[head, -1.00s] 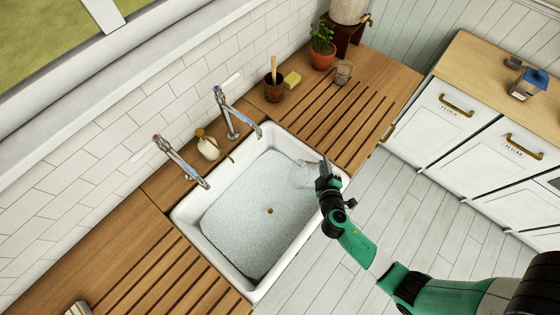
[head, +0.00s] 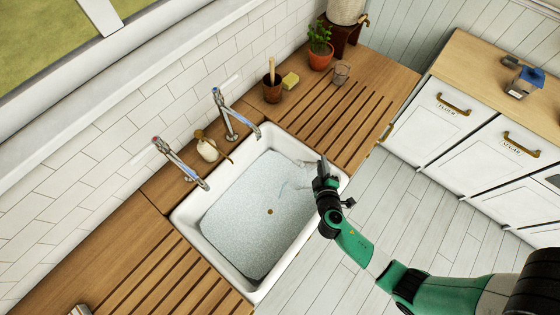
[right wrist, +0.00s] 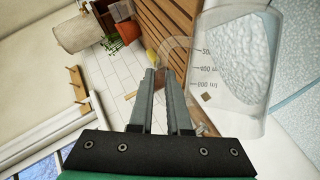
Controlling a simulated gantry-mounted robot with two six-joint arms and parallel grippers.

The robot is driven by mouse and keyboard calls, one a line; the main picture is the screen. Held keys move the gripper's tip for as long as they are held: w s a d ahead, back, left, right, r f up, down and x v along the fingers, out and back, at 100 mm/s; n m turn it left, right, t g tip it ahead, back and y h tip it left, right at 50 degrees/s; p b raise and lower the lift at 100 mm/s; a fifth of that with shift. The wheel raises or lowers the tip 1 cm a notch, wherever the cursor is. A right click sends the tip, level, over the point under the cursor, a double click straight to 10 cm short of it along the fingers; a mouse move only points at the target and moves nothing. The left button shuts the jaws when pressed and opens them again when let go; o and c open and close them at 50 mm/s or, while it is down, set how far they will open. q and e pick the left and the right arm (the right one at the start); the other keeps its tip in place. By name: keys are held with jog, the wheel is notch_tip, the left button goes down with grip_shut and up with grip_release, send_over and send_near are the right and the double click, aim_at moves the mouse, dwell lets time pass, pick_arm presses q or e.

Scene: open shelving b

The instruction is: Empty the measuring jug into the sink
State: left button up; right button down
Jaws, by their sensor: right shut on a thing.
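The measuring jug (right wrist: 232,75) is clear glass with printed marks and shows at the right of the right wrist view. In the head view it is a faint clear shape (head: 297,181) above the right part of the sink (head: 183,222). My right gripper (head: 323,168) is over the sink's right rim. In the right wrist view its fingers (right wrist: 167,80) are shut on the jug's handle. The jug looks tilted towards the basin. I cannot tell how much liquid it holds. The sink has a speckled pale floor and a dark drain. My left gripper is out of view.
Two taps (head: 235,115) and a soap bottle (head: 207,147) stand behind the sink. A brush pot (head: 272,91), sponge (head: 290,80), glass (head: 341,72) and potted plant (head: 320,55) stand on the grooved wooden counter beyond it. The left counter is mostly clear.

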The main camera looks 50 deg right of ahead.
aim_at(315, 165)
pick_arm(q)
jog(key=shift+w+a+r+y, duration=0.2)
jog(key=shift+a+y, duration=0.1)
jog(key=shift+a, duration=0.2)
pick_arm(e)
jog(key=shift+w+a+r+n+h, duration=0.2)
jog(key=shift+w+a+r+n, duration=0.1)
jog(key=shift+a+r, duration=0.15)
jog(key=shift+w+a+r+n+h, duration=0.2)
jog(key=shift+a+r+n, duration=0.1)
jog(key=shift+r, duration=0.1)
dwell(1.5)
jog(key=shift+r, duration=0.1)
pick_arm(q)
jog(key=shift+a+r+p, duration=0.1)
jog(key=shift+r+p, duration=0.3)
jog(key=shift+p, duration=0.2)
pick_arm(e)
jog(key=shift+w+a, duration=0.1)
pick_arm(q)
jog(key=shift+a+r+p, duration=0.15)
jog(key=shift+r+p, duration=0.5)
pick_arm(e)
jog(key=shift+w+a+r, duration=0.1)
jog(key=shift+a+r, duration=0.05)
jog(key=shift+r, duration=0.05)
